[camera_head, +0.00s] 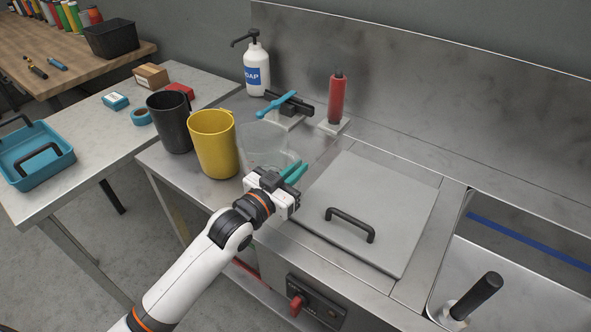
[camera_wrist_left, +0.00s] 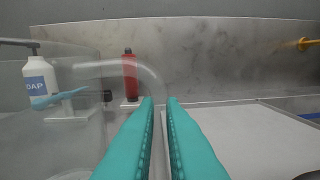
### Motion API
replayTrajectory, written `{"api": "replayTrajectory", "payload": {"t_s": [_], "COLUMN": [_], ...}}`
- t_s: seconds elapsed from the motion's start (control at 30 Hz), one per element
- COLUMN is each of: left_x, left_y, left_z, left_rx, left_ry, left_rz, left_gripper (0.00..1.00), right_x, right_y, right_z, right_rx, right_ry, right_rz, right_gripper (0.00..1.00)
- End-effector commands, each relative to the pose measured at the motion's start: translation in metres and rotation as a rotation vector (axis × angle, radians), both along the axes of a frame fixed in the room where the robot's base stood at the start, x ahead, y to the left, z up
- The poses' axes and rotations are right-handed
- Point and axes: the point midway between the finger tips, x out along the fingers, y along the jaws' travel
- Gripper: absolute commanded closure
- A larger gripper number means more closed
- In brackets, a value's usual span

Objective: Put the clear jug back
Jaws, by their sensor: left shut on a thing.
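The clear jug (camera_head: 262,144) is see-through and stands upright, or nearly so, on the steel counter to the right of the yellow jug (camera_head: 213,148). My left gripper (camera_head: 293,172), with teal fingers, is at its right side. In the left wrist view the jug's clear wall (camera_wrist_left: 85,110) fills the left part, and its curved handle (camera_wrist_left: 150,80) passes down between the fingers (camera_wrist_left: 160,108). The gripper is shut on that handle. I cannot tell whether the jug's base touches the counter. My right gripper is not in view.
A black jug (camera_head: 170,121) stands left of the yellow one. A grey lid (camera_head: 375,215) with a black handle lies to the right, beside a basin.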

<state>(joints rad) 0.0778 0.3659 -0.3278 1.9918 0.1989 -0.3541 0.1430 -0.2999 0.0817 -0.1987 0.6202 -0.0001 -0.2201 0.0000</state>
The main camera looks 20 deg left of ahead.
Motion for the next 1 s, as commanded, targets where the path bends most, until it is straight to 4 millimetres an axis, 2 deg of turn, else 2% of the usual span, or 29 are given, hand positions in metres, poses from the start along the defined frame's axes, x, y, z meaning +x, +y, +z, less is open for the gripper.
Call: {"api": "replayTrajectory", "payload": {"t_s": [0.1,0.13,0.27,0.6,0.67,0.77,1.0], "left_x": [0.000,0.000,0.000,0.000,-0.006,-0.020,-0.069], "left_y": [0.000,0.000,0.000,0.000,0.003,0.009,0.029], "left_z": [-0.002,-0.003,-0.003,0.002,0.000,-0.002,-0.003], "left_rx": [0.000,0.000,0.000,-0.001,0.000,0.001,0.001], "left_ry": [-0.002,0.000,0.000,-0.002,0.000,0.002,0.004], "left_rz": [0.000,0.000,0.000,0.000,0.000,0.000,0.000], "left_gripper": [1.00,0.90,0.70,0.70,0.70,0.70,0.70], "right_x": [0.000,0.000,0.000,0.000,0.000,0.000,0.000], "right_y": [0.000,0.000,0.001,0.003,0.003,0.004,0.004], "right_z": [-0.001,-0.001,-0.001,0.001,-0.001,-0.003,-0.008], "right_rx": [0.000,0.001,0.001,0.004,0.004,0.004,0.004], "right_ry": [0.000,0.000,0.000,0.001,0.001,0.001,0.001], "right_rz": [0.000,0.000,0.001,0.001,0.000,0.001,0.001], "right_gripper": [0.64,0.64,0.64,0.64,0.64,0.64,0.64]}}
